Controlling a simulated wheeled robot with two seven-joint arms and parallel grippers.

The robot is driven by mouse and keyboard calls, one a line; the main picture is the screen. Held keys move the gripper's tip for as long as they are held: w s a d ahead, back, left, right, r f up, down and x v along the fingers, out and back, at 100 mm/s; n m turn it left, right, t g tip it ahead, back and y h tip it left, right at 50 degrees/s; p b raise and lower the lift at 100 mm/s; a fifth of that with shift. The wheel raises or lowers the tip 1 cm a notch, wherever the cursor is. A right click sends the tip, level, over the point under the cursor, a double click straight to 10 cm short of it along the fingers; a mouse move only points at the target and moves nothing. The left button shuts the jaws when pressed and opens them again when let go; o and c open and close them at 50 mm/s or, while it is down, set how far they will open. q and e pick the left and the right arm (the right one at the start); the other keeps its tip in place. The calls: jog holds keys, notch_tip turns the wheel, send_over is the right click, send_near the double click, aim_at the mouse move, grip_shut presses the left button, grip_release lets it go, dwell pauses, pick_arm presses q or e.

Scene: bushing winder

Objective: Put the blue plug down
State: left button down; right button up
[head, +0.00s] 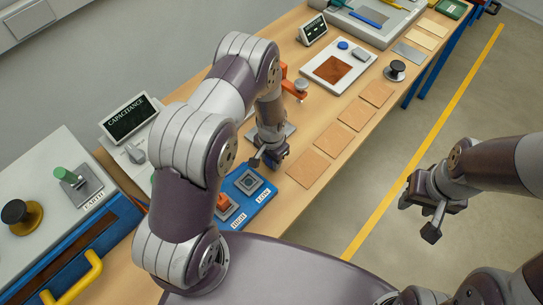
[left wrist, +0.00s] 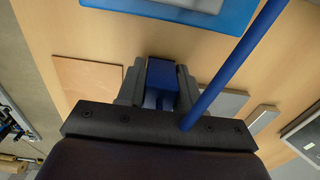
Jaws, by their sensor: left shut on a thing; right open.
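My left gripper (head: 268,161) is low over the wooden table, just beyond the blue socket board (head: 265,197) marked HIGH and LOW. In the left wrist view, the left gripper (left wrist: 160,85) is shut on the blue plug (left wrist: 162,73), with a finger on each side. A blue cable (left wrist: 235,62) slants up to the right there. The plug is mostly hidden by the gripper in the head view, and I cannot tell whether it touches the table. My right gripper (head: 432,207) is open and empty, out over the floor.
An orange plug (head: 223,201) stands at the HIGH socket; the LOW socket (head: 248,182) looks empty. Tan squares (head: 310,167) lie in a row along the table's right side. A capacitance meter (head: 130,117) stands left of my left arm.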

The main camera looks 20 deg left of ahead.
pick_arm(q)
jog(key=shift+f+b, duration=0.4)
jog(key=c, duration=0.7)
grip_release()
jog(key=shift+c, duration=0.2)
